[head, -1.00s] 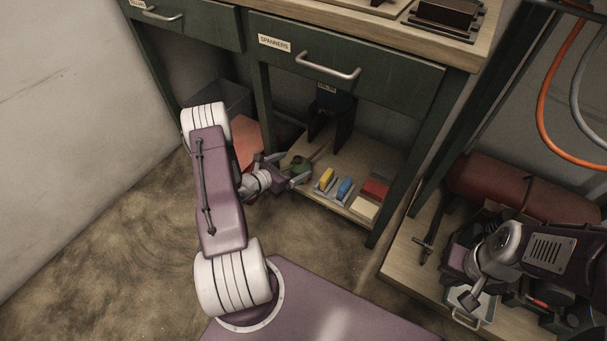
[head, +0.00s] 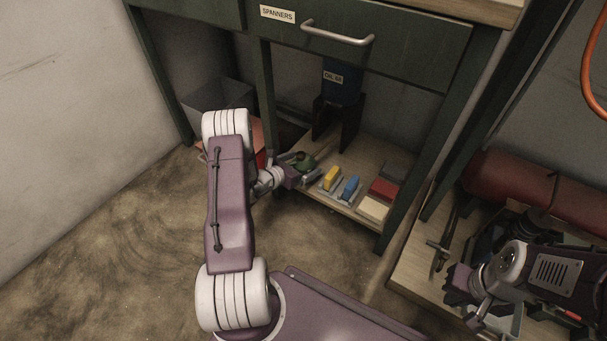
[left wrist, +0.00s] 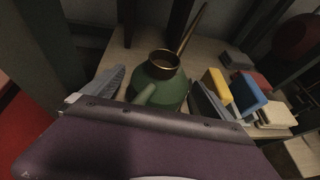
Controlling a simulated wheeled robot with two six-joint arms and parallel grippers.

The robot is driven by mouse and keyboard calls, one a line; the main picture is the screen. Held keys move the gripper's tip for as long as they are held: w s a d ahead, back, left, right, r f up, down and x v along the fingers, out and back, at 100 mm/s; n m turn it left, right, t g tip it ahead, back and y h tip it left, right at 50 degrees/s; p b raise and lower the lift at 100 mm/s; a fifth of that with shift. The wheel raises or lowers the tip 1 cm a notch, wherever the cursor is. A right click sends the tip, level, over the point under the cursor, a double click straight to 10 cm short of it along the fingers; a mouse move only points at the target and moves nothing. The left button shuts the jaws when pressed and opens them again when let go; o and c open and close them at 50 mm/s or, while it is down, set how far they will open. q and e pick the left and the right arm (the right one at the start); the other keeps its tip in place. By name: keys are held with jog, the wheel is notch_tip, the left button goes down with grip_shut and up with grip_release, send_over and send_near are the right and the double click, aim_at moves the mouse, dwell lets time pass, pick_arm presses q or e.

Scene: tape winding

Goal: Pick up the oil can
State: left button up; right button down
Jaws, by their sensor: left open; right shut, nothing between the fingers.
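The green oil can (left wrist: 158,82) stands upright on the low shelf, with a brass rim and a thin spout pointing up to the right in the left wrist view. In the head view the can (head: 304,160) is partly hidden by my left gripper (head: 300,172). In the left wrist view my left gripper (left wrist: 150,95) is open, with one finger on each side of the can's body; contact cannot be told. My right gripper (head: 464,300) is shut and empty over the right-hand bench, far from the can.
Beside the can on the shelf (head: 345,200) are a yellow block (head: 332,178), a blue block (head: 350,187) and red, cream and grey blocks. A blue container (head: 340,85) stands behind. The drawer labelled SPANNERS (head: 360,50) overhangs the shelf. A table leg (head: 400,190) stands right.

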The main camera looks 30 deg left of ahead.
aim_at(304, 153)
pick_arm(q)
jog(key=shift+w+d+f, duration=0.1)
jog(key=shift+w+f, duration=0.1)
jog(key=shift+w, duration=0.15)
jog(key=shift+r, duration=0.15)
pick_arm(e)
jog(key=shift+f, duration=0.3)
pick_arm(q)
jog(key=c, duration=1.8)
jog(key=shift+r, duration=0.1)
pick_arm(e)
jog(key=shift+r, duration=0.1)
